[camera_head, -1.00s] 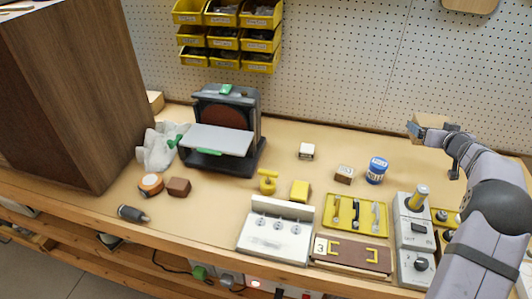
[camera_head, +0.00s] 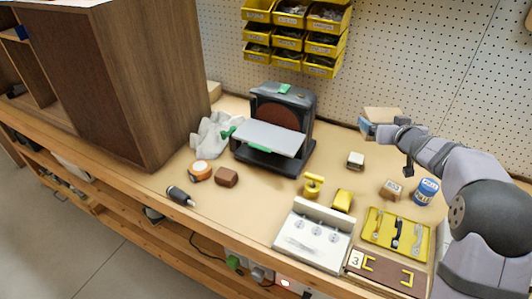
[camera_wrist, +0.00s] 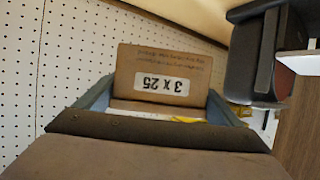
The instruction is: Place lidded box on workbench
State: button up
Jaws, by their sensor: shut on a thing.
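My gripper (camera_head: 372,128) is shut on a brown cardboard box (camera_head: 384,114), which I take to be the lidded box. It is held up in front of the pegboard, over the back right of the workbench (camera_head: 330,160). In the wrist view the box (camera_wrist: 165,75) is between the two grey-blue fingers of my gripper (camera_wrist: 160,105), with a white label reading "3 x 25" upside down. The box's lid cannot be made out clearly.
A black machine with a grey plate (camera_head: 270,138) stands mid-bench. A small white-topped box (camera_head: 355,160), a brown block (camera_head: 391,189) and a blue can (camera_head: 426,190) stand below my arm. A tall wooden cabinet (camera_head: 150,90) is left. Bare bench lies around the white-topped box.

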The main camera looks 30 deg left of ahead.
jog(key=s+a+n+y, duration=0.1)
jog(key=s+a, duration=0.4)
jog(key=a, duration=0.2)
jog(key=s+a+g+y+p, duration=0.1)
jog(key=s+a, duration=0.4)
jog(key=a, duration=0.2)
jog(key=s+a+n, duration=0.1)
jog(key=s+a, duration=0.4)
jog(key=a, duration=0.2)
jog(key=shift+s+a+r+n+y+p, duration=0.2)
jog(key=shift+s+a+n+y+p, duration=0.1)
jog(key=shift+s+y, duration=0.1)
jog(key=s+a+f+n+g+y+p, duration=0.1)
jog(key=s+a, duration=0.2)
jog(key=s, duration=0.4)
jog(key=s+a+f, duration=0.1)
jog(key=s+a, duration=0.3)
jog(key=s, duration=0.3)
jog(key=shift+s+d+f+p, duration=0.1)
jog(key=shift+s+f+p, duration=0.15)
jog(key=shift+f, duration=2.55)
jog(key=shift+s+d+f+p, duration=0.1)
jog(key=shift+f+p, duration=0.1)
jog(key=shift+f, duration=2.6)
jog(key=shift+f+p, duration=0.3)
jog(key=shift+f, duration=1.75)
jog(key=shift+f, duration=0.1)
